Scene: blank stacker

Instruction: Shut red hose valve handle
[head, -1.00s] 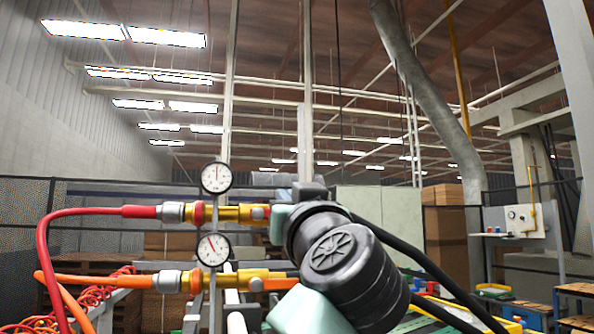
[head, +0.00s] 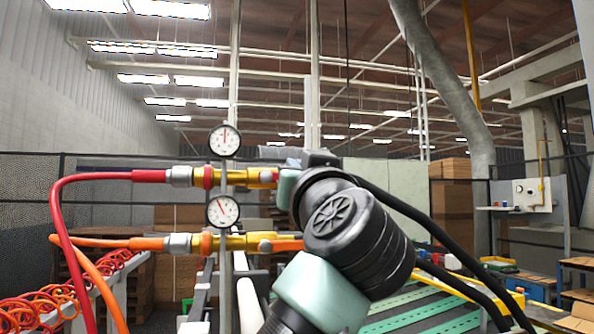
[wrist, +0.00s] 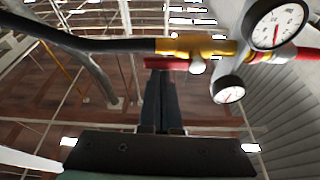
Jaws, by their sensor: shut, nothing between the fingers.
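In the head view my wrist covers the valve's right end and hides the handle.
Two gauges (head: 224,140) (head: 222,211) stand on a post by the valves. A second brass valve (head: 240,243) with an orange hose (head: 95,242) lies just below. A black hose (head: 425,224) runs right behind my arm. Green-topped benches stand at lower right.

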